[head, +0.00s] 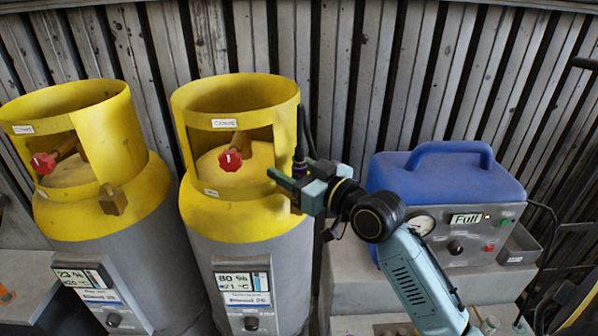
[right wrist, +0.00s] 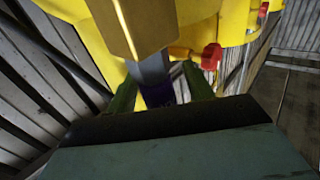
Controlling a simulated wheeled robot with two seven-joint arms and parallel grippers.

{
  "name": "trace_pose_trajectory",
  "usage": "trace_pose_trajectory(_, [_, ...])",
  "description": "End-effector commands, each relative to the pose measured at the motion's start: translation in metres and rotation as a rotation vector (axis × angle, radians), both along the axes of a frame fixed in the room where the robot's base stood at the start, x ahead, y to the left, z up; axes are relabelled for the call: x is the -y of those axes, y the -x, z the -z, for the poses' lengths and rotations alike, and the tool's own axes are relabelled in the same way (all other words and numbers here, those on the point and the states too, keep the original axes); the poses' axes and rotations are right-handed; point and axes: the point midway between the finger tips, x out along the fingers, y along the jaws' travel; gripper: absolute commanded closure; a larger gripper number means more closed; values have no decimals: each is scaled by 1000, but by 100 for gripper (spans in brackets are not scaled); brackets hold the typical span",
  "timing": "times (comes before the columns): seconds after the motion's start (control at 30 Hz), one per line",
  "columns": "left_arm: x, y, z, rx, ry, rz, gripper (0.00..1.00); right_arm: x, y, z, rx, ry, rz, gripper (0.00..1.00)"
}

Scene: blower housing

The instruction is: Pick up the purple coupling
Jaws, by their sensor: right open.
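The purple coupling (head: 299,169) shows as a small dark purple piece at the right side of the middle yellow-topped cylinder, below a black hose. My right gripper (head: 290,178) is right at it, with its green fingers open, and hides part of it. In the right wrist view the purple coupling (right wrist: 182,91) shows between the two green fingers of my right gripper (right wrist: 160,92), partly hidden by the gripper body. I cannot tell whether a finger touches it. My left gripper is not in view.
The middle cylinder (head: 250,240) has a red valve knob (head: 230,160). Another yellow-topped cylinder (head: 95,215) stands left. A blue-topped machine (head: 445,175) with a gauge stands right. A brass block (right wrist: 130,25) and grey stem (right wrist: 152,68) are close to my right fingers.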

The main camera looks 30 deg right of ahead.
Motion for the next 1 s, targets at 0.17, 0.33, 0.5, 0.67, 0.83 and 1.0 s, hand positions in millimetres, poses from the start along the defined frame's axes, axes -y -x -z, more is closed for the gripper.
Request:
trace_pose_trajectory(0.17, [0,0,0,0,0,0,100,0,-1,1,-1,0,0,48])
trace_pose_trajectory(0.33, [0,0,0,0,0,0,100,0,-1,1,0,0,0,65])
trace_pose_trajectory(0.5, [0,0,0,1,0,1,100,0,-1,1,0,0,0,87])
trace_pose_trajectory(0.67, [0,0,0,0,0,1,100,0,0,0,2,0,0,100])
trace_pose_trajectory(0.83, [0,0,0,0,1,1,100,0,0,0,2,0,0,100])
trace_pose_trajectory(1.0, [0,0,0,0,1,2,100,0,-1,-9,4,1,-1,100])
